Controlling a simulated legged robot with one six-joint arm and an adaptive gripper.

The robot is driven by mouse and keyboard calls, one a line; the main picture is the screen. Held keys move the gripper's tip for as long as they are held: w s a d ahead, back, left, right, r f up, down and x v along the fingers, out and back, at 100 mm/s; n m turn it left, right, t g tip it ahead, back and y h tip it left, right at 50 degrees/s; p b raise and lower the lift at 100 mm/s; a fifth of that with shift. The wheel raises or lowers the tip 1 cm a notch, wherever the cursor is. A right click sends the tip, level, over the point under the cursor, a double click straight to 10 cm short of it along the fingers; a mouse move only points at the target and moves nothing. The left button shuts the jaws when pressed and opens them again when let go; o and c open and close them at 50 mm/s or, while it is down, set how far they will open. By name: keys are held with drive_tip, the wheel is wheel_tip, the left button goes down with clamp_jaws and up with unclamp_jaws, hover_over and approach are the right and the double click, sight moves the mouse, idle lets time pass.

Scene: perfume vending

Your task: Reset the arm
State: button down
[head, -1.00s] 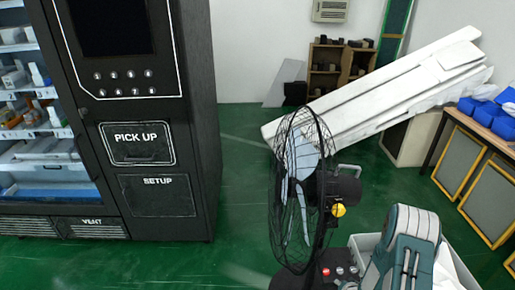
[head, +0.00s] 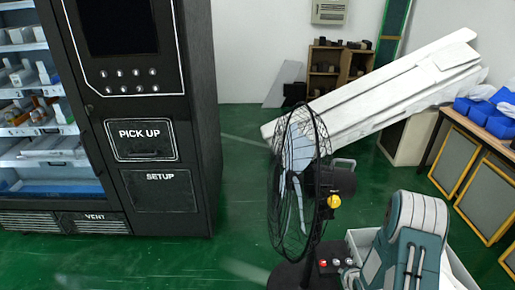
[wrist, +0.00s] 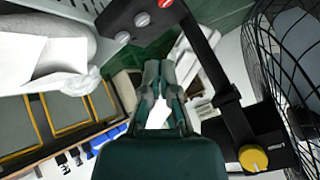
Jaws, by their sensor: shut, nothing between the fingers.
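My gripper (wrist: 159,78) is dark green and grey and appears in the middle of the wrist view. Its fingers are close together and hold nothing. A teal and grey link of my arm shows at the lower right of the head view; the gripper itself does not show there. In the wrist view, the fan's dark post (wrist: 222,75) and yellow knob (wrist: 253,158) are to the right of the gripper, apart from it in the picture.
A black fan (head: 300,185) stands in front of me, beside a white bin (head: 362,240) with pale contents. A black vending machine (head: 155,205) stands at left. Yellow-framed panels (head: 487,195) and blue bins (head: 490,115) are at right. Green floor (head: 238,200) lies open between machine and fan.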

drive_tip(key=s+a+r+n+g+h, duration=0.1)
drive_tip(key=s+a+r+n, duration=0.1)
drive_tip(key=r, duration=1.3)
drive_tip(key=s+a+r+n+g+h, duration=0.1)
drive_tip(key=a+r, duration=0.2)
drive_tip(key=r, duration=1.2)
drive_tip(key=s+a+r+n, duration=0.1)
drive_tip(key=s+a+r, duration=0.2)
drive_tip(key=s, duration=0.5)
drive_tip(key=s+a+r+n+y, duration=0.1)
drive_tip(key=s+a+r, duration=0.2)
drive_tip(key=s+r, duration=0.3)
drive_tip(key=s+a+r+n+g, duration=0.1)
drive_tip(key=s+a+r, duration=0.3)
drive_tip(key=s, duration=0.6)
drive_tip(key=shift+r+n, duration=0.3)
drive_tip(key=shift+r, duration=0.15)
drive_tip(key=c, duration=1.3)
unclamp_jaws()
drive_tip(key=shift+c, duration=0.2)
